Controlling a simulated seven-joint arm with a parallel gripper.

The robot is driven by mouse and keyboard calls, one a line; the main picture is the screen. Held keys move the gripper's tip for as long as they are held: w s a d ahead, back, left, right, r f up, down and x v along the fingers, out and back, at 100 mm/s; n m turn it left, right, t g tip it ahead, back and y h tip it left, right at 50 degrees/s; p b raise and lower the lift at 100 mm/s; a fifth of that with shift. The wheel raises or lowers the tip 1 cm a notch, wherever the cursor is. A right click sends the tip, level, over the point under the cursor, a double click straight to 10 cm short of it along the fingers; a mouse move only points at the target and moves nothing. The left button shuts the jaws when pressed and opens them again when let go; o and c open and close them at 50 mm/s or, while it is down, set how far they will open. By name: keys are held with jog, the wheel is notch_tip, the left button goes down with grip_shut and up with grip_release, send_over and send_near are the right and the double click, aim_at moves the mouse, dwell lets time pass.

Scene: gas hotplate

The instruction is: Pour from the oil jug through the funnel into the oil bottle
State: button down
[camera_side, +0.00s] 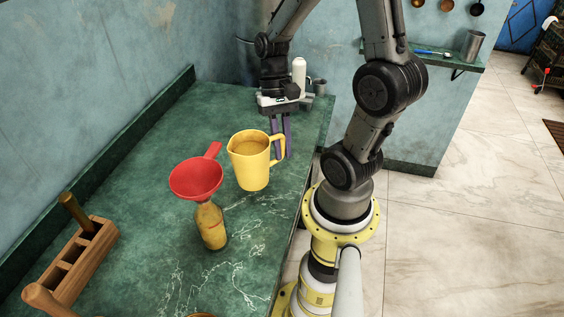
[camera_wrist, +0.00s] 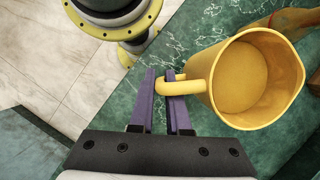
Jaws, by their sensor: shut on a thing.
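The yellow oil jug (camera_side: 252,168) is upright above the green counter, with its handle toward my arm; I cannot tell whether its base touches the counter. Yellowish oil shows inside it, also in the wrist view (camera_wrist: 240,85). My gripper (camera_side: 281,150) points down with its purple fingers shut on the jug's handle (camera_wrist: 184,88). The red funnel (camera_side: 196,179) sits on the mouth of the oil bottle (camera_side: 211,228), left of and nearer the camera than the jug. The bottle stands upright and looks filled with yellowish oil; its neck is hidden by the funnel.
A white bottle (camera_side: 299,72) and a grey cup (camera_side: 319,87) stand at the back behind my gripper. The counter (camera_side: 165,130) is clear behind the funnel.

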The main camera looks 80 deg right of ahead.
notch_tip(320, 180, up, 10)
jog(key=shift+r, duration=0.3)
jog(key=w+d+r+n+g+h, duration=0.2)
jog(key=w+r+n+h, duration=0.1)
jog(key=w+r+n, duration=0.7)
jog(key=w+a+f+n+h, duration=0.1)
jog(key=w+a+n+h, duration=0.2)
jog(key=w+a+n, duration=0.5)
jog(key=w+a, duration=0.1)
jog(key=a, duration=0.3)
jog(key=shift+w+f, duration=0.25)
jog(key=shift+f, duration=0.1)
jog(key=shift+r+t+h, duration=0.1)
jog(key=shift+t+h, duration=0.2)
